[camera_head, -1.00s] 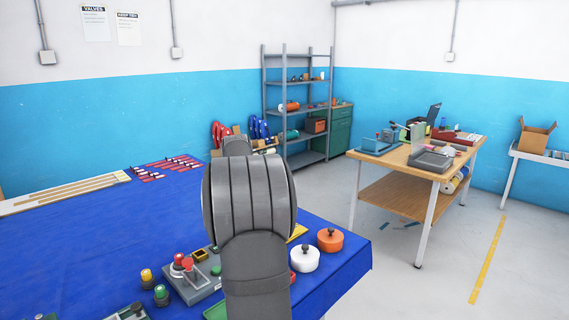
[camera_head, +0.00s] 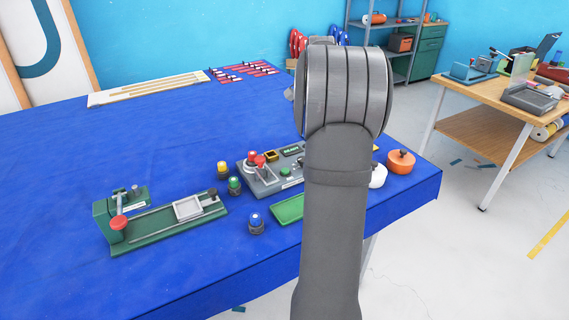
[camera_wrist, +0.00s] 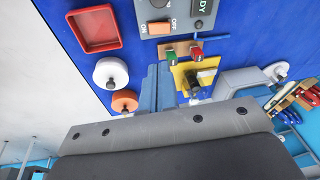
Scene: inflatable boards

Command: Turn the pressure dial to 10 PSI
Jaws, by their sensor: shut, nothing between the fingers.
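I cannot make out a marked pressure dial or a 10 PSI mark in either view. A yellow plate (camera_wrist: 183,76) with a dark, knob-like fitting lies near the fingers. My gripper (camera_wrist: 158,68) is shut and empty, pointing at the table beside that plate. In the head view my arm hides the gripper and part of the table.
A white round lidded piece (camera_wrist: 111,73) and an orange one (camera_wrist: 124,101) stand left of my fingers. A red tray (camera_wrist: 98,31) is near. A green slide fixture (camera_head: 165,222) and several coloured buttons are left of the box.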

